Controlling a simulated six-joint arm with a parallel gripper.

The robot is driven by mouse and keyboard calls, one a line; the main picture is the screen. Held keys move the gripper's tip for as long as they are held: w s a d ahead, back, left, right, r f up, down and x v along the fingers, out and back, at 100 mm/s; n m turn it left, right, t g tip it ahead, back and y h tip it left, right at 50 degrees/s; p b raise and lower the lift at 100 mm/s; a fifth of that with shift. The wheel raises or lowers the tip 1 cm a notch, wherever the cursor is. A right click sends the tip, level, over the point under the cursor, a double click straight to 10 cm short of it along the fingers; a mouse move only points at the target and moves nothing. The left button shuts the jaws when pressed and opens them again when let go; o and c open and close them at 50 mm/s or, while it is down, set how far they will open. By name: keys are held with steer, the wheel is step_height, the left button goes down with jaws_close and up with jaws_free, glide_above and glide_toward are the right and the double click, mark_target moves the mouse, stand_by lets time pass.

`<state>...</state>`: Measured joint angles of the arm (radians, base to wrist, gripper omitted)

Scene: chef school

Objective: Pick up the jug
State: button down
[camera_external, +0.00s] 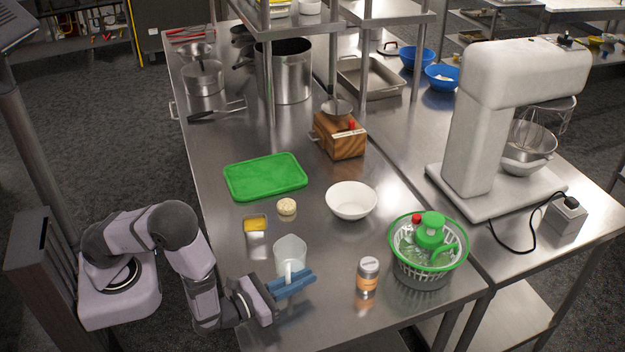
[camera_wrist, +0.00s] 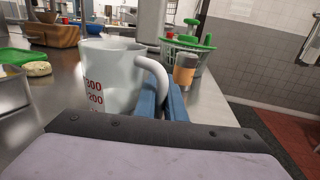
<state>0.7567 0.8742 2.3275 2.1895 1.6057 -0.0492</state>
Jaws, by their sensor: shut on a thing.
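The jug (camera_external: 290,250) is a translucent white measuring jug with red number marks, upright near the front of the steel table. It also fills the left-middle of the wrist view (camera_wrist: 110,70), with its handle on the right side. My gripper (camera_external: 306,277) has blue fingers, which also show in the wrist view (camera_wrist: 170,100). They are shut on the jug's handle, one on each side of its lower part. The jug's base is hidden, so I cannot tell whether it touches the table.
Near the jug are a small yellow-filled container (camera_external: 255,223), a dough ball (camera_external: 286,206), a white bowl (camera_external: 351,201), an orange-labelled shaker (camera_external: 367,275) and a green salad spinner (camera_external: 425,262). A green board (camera_external: 265,177) lies farther back. The table's front-left area is clear.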

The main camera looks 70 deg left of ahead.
steer(key=shift+r, duration=0.25)
step_height(320, 180, up, 9)
steer(key=shift+b, duration=0.3)
stand_by(0.7)
